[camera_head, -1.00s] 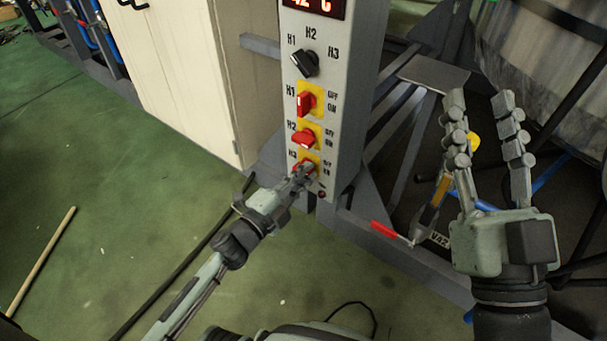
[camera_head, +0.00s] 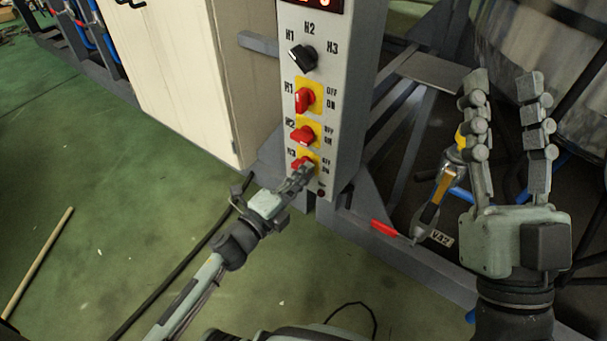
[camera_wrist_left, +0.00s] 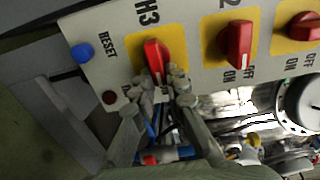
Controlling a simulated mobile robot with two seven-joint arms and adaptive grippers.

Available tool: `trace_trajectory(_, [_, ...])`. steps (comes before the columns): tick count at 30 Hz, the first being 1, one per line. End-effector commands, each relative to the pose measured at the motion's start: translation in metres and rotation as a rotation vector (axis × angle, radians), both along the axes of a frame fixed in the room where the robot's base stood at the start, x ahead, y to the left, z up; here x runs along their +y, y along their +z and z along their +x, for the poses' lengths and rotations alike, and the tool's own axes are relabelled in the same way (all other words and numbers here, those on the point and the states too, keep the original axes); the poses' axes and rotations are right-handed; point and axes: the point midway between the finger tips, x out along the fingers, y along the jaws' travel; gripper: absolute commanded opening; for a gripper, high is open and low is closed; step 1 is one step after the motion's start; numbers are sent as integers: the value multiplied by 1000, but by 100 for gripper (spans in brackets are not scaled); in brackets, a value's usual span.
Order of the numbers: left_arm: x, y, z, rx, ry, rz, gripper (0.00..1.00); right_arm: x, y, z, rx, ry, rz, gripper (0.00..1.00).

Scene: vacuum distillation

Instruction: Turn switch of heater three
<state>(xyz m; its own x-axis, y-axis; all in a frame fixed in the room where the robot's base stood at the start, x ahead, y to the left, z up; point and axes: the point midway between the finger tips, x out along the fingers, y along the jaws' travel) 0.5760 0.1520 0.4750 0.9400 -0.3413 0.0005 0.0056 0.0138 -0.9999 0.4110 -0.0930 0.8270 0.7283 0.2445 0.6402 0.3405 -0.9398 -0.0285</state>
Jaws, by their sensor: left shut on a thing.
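The red H3 switch (camera_head: 299,162) is the lowest on its yellow plate on the grey control panel (camera_head: 345,110). In the left wrist view the red H3 switch (camera_wrist_left: 154,58) stands nearly upright in the picture, slightly tilted. My left gripper (camera_head: 300,173) is at this switch, its fingers closed on the knob's near end; the same gripper (camera_wrist_left: 168,82) partly covers the knob in the wrist view. My right gripper (camera_head: 508,95) is open and empty, fingers pointing up, well right of the panel.
The H2 switch (camera_head: 302,135) and H1 switch (camera_head: 303,100) sit above H3, with a black selector knob (camera_head: 303,58) higher up. A blue reset button (camera_wrist_left: 82,53) is beside H3. A beige cabinet (camera_head: 195,80) stands left; a metal frame and large vessel (camera_head: 540,60) stand right.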

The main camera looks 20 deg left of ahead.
Motion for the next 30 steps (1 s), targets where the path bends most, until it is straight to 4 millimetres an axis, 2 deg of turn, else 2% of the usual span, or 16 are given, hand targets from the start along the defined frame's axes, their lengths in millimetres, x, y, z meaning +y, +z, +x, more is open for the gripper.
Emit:
trace_trajectory(3, [0,-1,0,1,0,4,0,0,0,0,0,0,0,40])
trace_trajectory(4, [0,-1,0,1,0,4,16,0,0,0,0,0,0,40])
trace_trajectory(8, [0,-1,0,1,0,3,33,0,0,0,0,0,0,40])
trace_trajectory(17, [0,0,-1,1,0,1,34,1,-1,0,4,2,1,40])
trace_trajectory(20, [3,-2,-7,3,0,1,34,1,-1,0,2,1,1,40])
trace_trajectory(23, [7,-2,-21,4,0,1,34,1,-1,0,2,1,1,40])
trace_trajectory(30, [25,-2,-70,5,1,2,34,0,-1,0,2,1,0,40])
